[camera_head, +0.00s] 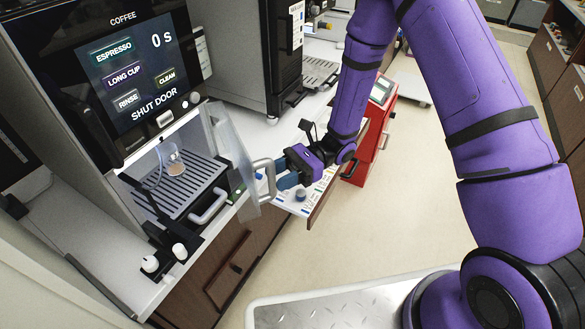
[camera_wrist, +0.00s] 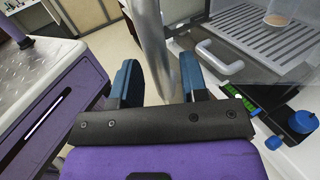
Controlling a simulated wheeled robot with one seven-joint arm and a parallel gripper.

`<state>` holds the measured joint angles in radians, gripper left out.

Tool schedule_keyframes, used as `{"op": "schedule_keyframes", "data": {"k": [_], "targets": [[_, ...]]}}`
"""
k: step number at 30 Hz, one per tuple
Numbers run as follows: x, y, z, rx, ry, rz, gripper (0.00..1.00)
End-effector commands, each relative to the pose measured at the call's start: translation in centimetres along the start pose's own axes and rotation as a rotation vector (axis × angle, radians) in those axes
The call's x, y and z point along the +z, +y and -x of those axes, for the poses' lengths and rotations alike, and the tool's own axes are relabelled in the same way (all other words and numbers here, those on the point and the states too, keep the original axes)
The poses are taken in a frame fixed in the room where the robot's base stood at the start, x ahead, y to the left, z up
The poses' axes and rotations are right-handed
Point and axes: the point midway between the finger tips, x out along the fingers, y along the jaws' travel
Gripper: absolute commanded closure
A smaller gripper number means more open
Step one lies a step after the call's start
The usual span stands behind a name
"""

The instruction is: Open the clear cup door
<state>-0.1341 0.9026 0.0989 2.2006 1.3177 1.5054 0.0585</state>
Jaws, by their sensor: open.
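The clear cup door (camera_head: 233,150) of the coffee machine stands swung open, out from the machine's front. Its pale curved handle (camera_head: 264,180) is on the outer side. In the wrist view the handle (camera_wrist: 151,45) runs between the two blue fingers. My gripper (camera_head: 284,182) is open around the handle, with a gap at the fingers; it also shows in the wrist view (camera_wrist: 159,66). A clear cup (camera_head: 172,160) with a brown content stands on the slatted drip tray (camera_head: 205,172) inside the bay.
The machine's screen (camera_head: 130,75) reads "SHUT DOOR". A second handle (camera_head: 208,206) sits at the tray's front, below the door. A red cabinet (camera_head: 372,140) stands behind my gripper. The floor (camera_head: 400,220) to the right is clear.

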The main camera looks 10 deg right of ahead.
Motion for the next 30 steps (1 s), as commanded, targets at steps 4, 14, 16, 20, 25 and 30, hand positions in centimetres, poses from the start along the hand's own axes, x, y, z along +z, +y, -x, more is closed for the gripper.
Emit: {"op": "schedule_keyframes", "data": {"k": [4,14,16,20,25,30], "targets": [[0.0,0.0,-1.6,0.001,0.0,0.0,0.64],[0.0,-0.1,-1.2,-0.001,0.0,0.0,1.0],[0.0,-0.3,-0.7,-0.003,0.0,0.001,1.0],[0.0,-0.7,0.4,-0.003,-0.001,0.0,1.0],[0.0,-1.3,1.7,-0.002,-0.001,0.001,1.0],[0.1,-1.7,2.2,-0.004,-0.001,0.002,1.0]]}}
